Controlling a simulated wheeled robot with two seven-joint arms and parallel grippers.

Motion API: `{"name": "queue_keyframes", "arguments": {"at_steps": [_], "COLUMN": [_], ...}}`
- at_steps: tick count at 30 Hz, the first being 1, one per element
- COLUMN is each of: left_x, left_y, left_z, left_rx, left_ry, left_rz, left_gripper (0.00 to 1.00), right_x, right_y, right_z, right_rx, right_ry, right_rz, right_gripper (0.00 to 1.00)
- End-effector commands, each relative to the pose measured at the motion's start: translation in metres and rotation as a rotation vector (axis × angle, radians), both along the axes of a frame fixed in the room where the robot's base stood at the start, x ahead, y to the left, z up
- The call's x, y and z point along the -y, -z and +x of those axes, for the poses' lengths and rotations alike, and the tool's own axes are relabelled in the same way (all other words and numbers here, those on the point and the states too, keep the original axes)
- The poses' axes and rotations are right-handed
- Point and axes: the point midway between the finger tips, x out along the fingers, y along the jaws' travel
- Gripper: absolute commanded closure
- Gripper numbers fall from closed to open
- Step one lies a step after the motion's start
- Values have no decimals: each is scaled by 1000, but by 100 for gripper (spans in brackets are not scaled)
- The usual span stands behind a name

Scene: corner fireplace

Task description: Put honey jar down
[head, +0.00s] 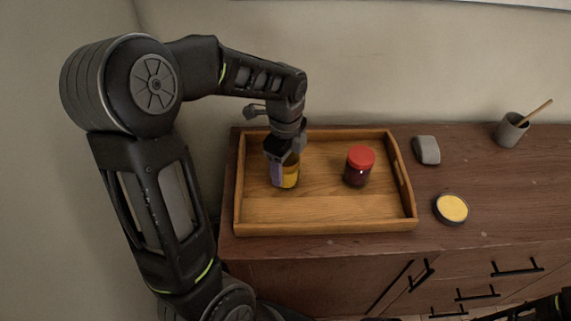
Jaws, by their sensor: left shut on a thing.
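The honey jar (291,174), with yellow contents, is upright inside the left part of a wooden tray (320,227). My left gripper (282,165) reaches down over it from above and is shut on it. The gripper hides the jar's top and part of its left side. I cannot tell whether the jar's base touches the tray floor. My right gripper is not in view; only a dark arm part shows at the lower right corner.
A dark jar with a red lid (359,161) stands in the tray's right half. Right of the tray on the wooden cabinet (335,248) are a grey object (426,150), a round yellow-topped tin (452,208) and a grey cup (511,130) holding a stick. The tray's front part is clear.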

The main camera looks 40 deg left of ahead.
Motion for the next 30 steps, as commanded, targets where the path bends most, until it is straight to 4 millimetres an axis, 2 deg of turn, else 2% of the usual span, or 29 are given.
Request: {"name": "queue_keyframes", "arguments": {"at_steps": [9, 10, 12, 18, 25, 30], "left_x": [0, 0, 0, 0, 0, 0], "left_y": [3, 3, 2, 2, 2, -6], "left_z": [0, 0, 0, 0, 0, 1], "left_rx": [2, 1, 1, 1, 1, 3], "left_ry": [0, 0, 0, 0, 0, 0], "left_rz": [0, 0, 0, 0, 0, 0], "left_gripper": [98, 37, 31, 16, 16, 16], "right_x": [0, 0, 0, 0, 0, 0], "right_y": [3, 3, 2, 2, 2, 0], "right_z": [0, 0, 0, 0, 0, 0], "right_rx": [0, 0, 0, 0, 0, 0], "right_ry": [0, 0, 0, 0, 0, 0], "right_rz": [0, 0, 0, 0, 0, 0], "right_gripper": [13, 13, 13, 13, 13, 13]}}
